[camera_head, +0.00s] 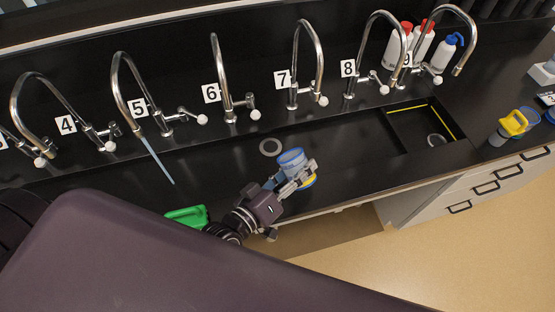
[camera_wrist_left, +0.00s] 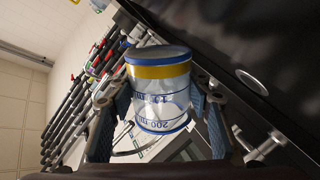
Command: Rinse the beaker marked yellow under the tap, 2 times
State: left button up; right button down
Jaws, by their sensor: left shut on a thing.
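My left gripper (camera_head: 297,178) is shut on a clear beaker (camera_head: 291,159) with blue rims and a yellow band. It holds the beaker over the front of the black bench, below and between taps 6 and 7. In the left wrist view the beaker (camera_wrist_left: 160,90) sits between both fingers, with its yellow band and blue volume marks showing. Its contents cannot be made out. Tap 5 (camera_head: 120,80) has a pale blue stream (camera_head: 157,160) below its spout, well to the left of the beaker. My right gripper is not in view.
Numbered taps, including tap 6 (camera_head: 220,70) and tap 7 (camera_head: 315,60), line the back. A ring-shaped drain (camera_head: 270,147) lies behind the beaker. A recessed basin (camera_head: 405,125), wash bottles (camera_head: 444,55) and a yellow-handled vessel (camera_head: 513,123) are at right. A green object (camera_head: 187,214) is at front left.

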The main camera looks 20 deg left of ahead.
aim_at(307, 186)
pick_arm(q)
jog(key=shift+d+r+m+p, duration=0.2)
jog(key=shift+r+m+p, duration=0.2)
jog(key=shift+r+m, duration=0.2)
jog(key=shift+s+d+f+m+t+b, duration=0.25)
jog(key=shift+d+f+m+t+b, duration=0.1)
jog(key=shift+f+m, duration=0.2)
jog(key=shift+s+d+r+m+t+p, duration=0.15)
jog(key=shift+s+d+r+m+p, duration=0.15)
jog(key=shift+m, duration=0.25)
jog(key=shift+s+d+r+m+t+p, duration=0.1)
jog(key=shift+d+r+m+p, duration=0.1)
jog(key=shift+d+m+p, duration=0.25)
jog(key=shift+s+d+f+m+y+b, duration=0.2)
jog(key=shift+d+f+m+y+b, duration=0.1)
jog(key=shift+f+m+b, duration=0.3)
jog(key=shift+s+d+f+m+t+b, duration=0.2)
jog(key=shift+d+m+t, duration=0.1)
jog(key=shift+m, duration=0.4)
jog(key=shift+s+d+f+m+t+b, duration=0.15)
jog(key=shift+d+m+t+b, duration=0.1)
jog(key=shift+m, duration=0.4)
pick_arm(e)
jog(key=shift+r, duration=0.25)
